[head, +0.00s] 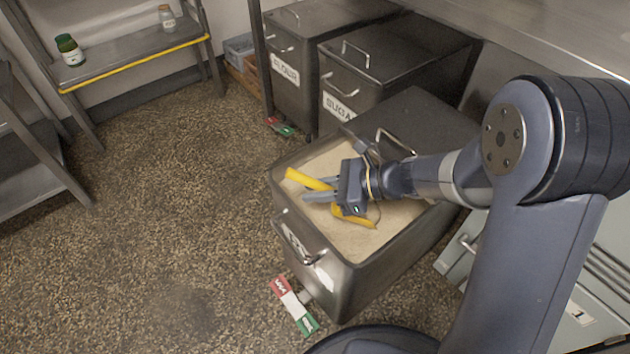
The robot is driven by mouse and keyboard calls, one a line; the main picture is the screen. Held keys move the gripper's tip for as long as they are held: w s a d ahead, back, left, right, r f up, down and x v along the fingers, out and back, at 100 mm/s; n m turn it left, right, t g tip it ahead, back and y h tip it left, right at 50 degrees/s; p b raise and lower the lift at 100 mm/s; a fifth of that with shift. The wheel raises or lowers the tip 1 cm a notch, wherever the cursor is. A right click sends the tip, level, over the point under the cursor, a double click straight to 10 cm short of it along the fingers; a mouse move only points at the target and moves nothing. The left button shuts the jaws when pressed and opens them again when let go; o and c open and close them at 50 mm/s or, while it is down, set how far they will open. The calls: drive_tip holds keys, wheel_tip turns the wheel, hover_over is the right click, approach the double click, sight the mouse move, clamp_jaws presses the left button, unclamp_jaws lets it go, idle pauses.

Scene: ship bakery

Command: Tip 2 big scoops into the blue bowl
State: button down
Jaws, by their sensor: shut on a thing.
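My gripper (316,191) is over the open metal bin (285,200), its fingers pointing left. It is shut on a yellow scoop (303,178), whose handle end sticks out at the upper left of the fingers. More yellow shows below the gripper, close to the pale powder (385,222) in the bin. The gripper hides the middle of the scoop, and I cannot tell how much powder is in it. No blue bowl shows in this view.
Closed bins labelled flour (286,72) and sugar (338,107) stand behind. A shelf (120,62) with a green jar (69,49) and a small jar (167,18) is at upper left. Floor at left is clear.

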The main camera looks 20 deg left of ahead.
sight(286, 169)
drive_tip(key=shift+a+r+h+p, duration=0.15)
drive_tip(key=shift+h+p, duration=0.15)
drive_tip(key=shift+p, duration=0.4)
drive_tip(key=p, duration=0.2)
drive_tip(key=a+r+h+p, duration=0.1)
drive_tip(key=p, duration=0.1)
drive_tip(key=shift+s+a+r+t+h, duration=0.1)
drive_tip(key=shift+s+a+t+h, duration=0.2)
drive_tip(key=shift+h, duration=0.5)
drive_tip(key=a+r+p, duration=0.1)
drive_tip(key=r+p, duration=0.1)
drive_tip(key=p, duration=0.1)
drive_tip(key=a+r+p, duration=0.1)
drive_tip(key=r+p, duration=0.2)
drive_tip(key=s+a+r+p, duration=0.1)
drive_tip(key=a+r+p, duration=0.1)
drive_tip(key=p, duration=0.1)
drive_tip(key=shift+r, duration=0.2)
